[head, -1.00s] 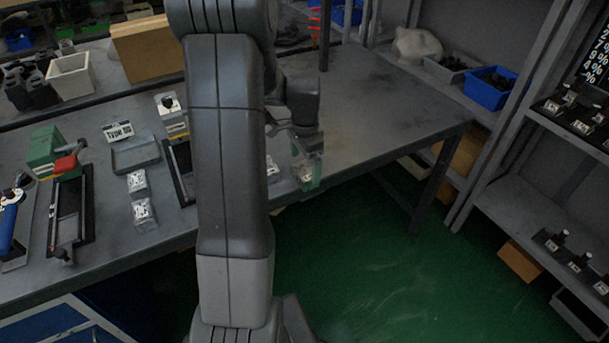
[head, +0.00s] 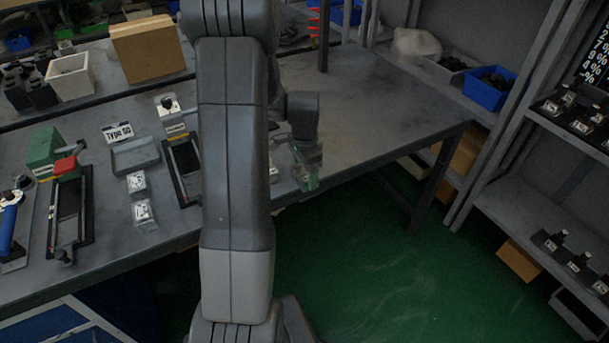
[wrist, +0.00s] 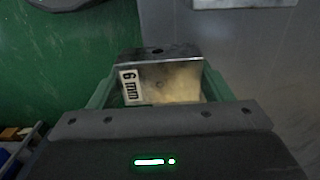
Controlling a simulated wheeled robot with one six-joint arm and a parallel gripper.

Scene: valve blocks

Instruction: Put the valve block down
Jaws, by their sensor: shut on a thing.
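My gripper (head: 308,178) is at the front edge of the workbench (head: 370,100), right of my arm link in the head view. In the wrist view its green fingers (wrist: 158,92) are shut on a metal valve block (wrist: 160,78) with a "6 mm" label. The block's lower part is hidden behind the gripper body. The bench surface lies to the right of the block in the wrist view, and green floor lies to the left. I cannot tell whether the block touches the bench.
Two similar blocks (head: 137,182) (head: 143,212) stand left of my arm, by a grey tray (head: 135,157) and a "Type" sign (head: 118,132). A black fixture (head: 70,215) is further left. The bench behind and right of my gripper is clear.

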